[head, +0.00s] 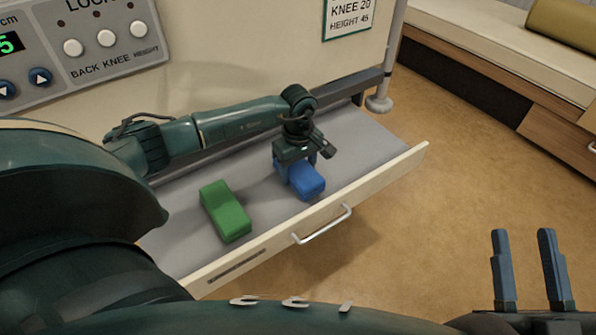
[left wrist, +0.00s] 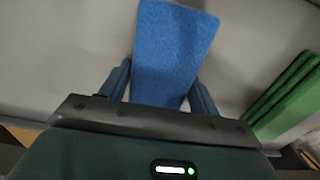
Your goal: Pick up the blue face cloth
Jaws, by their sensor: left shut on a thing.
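The blue face cloth (head: 307,183) is a folded block in the open drawer, right of a green cloth (head: 226,211). My left gripper (head: 297,178) is over the blue cloth and shut on it. In the left wrist view the blue cloth (left wrist: 172,55) lies between the two fingers (left wrist: 160,92), its far part reaching past them. I cannot tell whether the cloth touches the drawer floor. My right gripper (head: 529,270) is empty at the lower right of the head view, its two fingers apart, outside the drawer.
The open drawer (head: 366,184) has a raised front edge with a metal handle (head: 322,224). A bed panel with buttons (head: 105,42) rises behind it. A bench with a cushion (head: 500,50) stands at the back right. The floor (head: 450,190) right of the drawer is clear.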

